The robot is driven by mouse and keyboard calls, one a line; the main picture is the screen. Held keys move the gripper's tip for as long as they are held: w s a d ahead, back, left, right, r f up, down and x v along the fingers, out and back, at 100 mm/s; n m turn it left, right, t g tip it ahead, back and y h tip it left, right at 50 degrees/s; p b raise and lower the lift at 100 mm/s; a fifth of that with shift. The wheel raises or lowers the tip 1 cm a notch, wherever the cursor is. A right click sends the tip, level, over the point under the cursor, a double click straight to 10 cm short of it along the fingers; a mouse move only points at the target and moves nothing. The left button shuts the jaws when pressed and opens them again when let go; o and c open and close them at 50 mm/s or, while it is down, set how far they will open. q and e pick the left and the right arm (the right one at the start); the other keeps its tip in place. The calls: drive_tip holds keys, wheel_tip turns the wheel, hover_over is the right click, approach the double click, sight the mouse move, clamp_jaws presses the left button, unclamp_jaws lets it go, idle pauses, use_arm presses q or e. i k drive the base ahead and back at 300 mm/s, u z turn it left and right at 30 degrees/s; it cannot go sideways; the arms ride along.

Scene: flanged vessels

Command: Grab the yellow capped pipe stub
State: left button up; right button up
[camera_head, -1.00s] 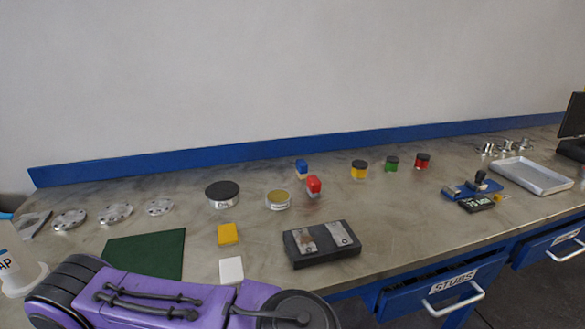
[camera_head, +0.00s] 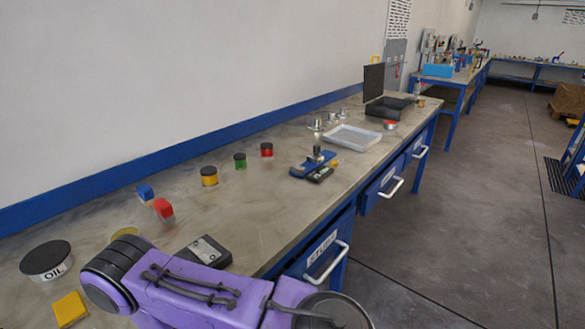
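The yellow capped pipe stub (camera_head: 209,178) stands upright on the grey bench top, with a black cap over its yellow body. A green stub with a black cap (camera_head: 240,160) and a red stub with a dark cap (camera_head: 267,150) stand behind it to the right, apart from it. A purple arm link of mine crosses the lower part of the view, nearer than the yellow stub and not touching it. Neither gripper is in view, so I cannot see whether they hold anything.
An oil tin (camera_head: 47,261) and a yellow block (camera_head: 70,309) are nearer. A blue clamp tool (camera_head: 314,164) and a metal tray (camera_head: 353,138) lie to the right. Bench drawers (camera_head: 325,251) face the open floor.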

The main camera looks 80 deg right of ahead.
sight(210, 176)
drive_tip(key=z, duration=2.15)
